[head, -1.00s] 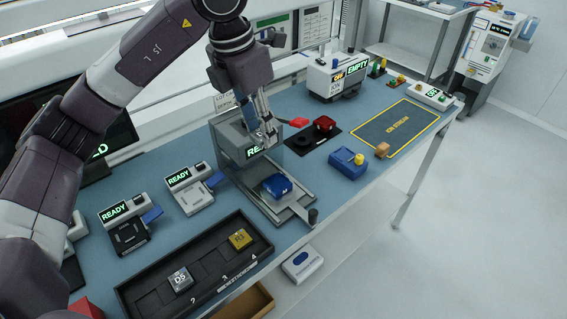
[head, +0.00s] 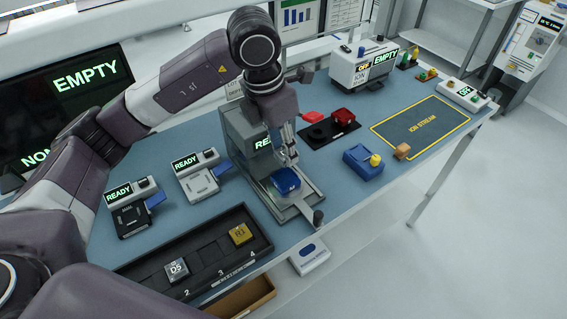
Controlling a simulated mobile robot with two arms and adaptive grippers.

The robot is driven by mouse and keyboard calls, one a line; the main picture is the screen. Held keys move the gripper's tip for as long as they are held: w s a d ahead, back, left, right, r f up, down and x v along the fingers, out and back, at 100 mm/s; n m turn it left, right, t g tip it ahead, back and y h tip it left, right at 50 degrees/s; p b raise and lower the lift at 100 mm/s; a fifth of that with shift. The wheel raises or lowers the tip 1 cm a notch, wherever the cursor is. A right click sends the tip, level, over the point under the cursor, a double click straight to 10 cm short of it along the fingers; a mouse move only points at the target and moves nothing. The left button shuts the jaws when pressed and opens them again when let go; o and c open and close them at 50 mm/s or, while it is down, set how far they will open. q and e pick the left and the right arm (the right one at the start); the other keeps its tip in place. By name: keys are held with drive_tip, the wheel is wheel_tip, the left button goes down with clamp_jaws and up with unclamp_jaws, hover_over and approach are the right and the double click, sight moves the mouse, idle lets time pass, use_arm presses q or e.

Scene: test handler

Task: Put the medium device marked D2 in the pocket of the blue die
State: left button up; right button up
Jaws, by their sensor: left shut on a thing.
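The blue die (head: 286,181) sits on the grey carriage of the press-like station in the middle of the bench. My left gripper (head: 289,160) comes down from above, just over the die's back part. It is shut on a small device that its fingers largely hide. I cannot read a D2 mark, and I cannot tell whether the device touches the die. The die's pocket is too small and covered to make out. My right gripper is not in view.
A black tray (head: 205,258) at the front holds a grey device marked D5 (head: 176,269) and a gold one (head: 240,234). Two READY stations (head: 196,175) stand left of the press.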

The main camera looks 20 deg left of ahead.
sight(286, 178)
use_arm(q)
wheel_tip(286, 178, down, 3)
drive_tip(key=shift+r, duration=0.2)
wheel_tip(286, 178, down, 4)
drive_tip(key=shift+f+p, duration=0.1)
drive_tip(key=shift+p, duration=0.6)
drive_tip(key=shift+f, duration=0.1)
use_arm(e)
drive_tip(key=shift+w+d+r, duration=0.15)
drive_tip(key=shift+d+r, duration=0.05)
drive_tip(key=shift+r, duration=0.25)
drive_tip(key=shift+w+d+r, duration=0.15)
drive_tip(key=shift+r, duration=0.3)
use_arm(q)
drive_tip(key=shift+f, duration=0.15)
drive_tip(key=o, duration=1.1)
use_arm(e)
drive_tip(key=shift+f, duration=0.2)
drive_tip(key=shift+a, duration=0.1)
